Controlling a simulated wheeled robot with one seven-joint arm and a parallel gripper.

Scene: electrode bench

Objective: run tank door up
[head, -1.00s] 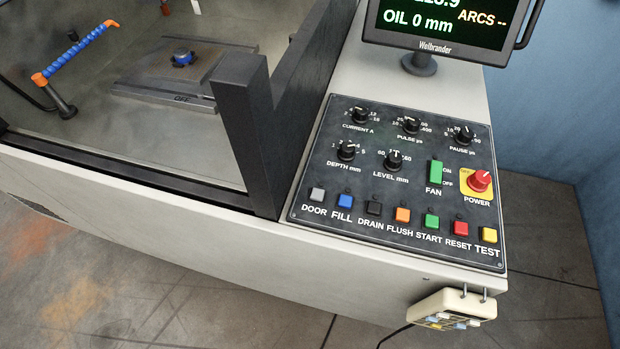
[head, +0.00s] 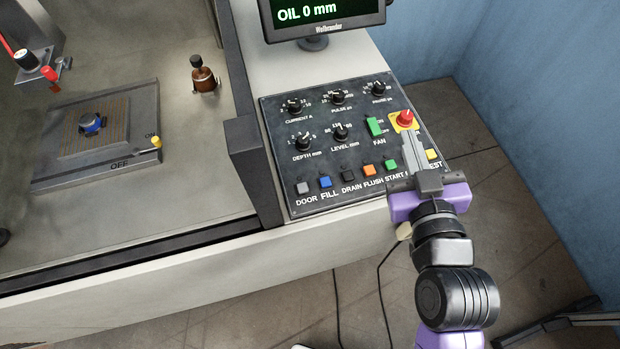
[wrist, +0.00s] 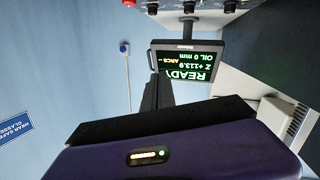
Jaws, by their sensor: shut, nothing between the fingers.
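The grey DOOR button (head: 303,188) is at the lower left of the black control panel (head: 270,130) in the head view. The tank (head: 190,180) is left of the panel; I see into it past a dark frame post (head: 256,165). In the wrist view the monitor (wrist: 187,62) reads READY and OIL 0 mm, upside down.
A blue FILL button (head: 325,182) sits right beside DOOR, then DRAIN (head: 347,176), FLUSH (head: 369,170) and START (head: 391,165). The green FAN switch (head: 374,127) is above them. Inside the tank is a plate with a yellow-tipped ON/OFF lever (head: 156,141). Blue walls stand at the right.

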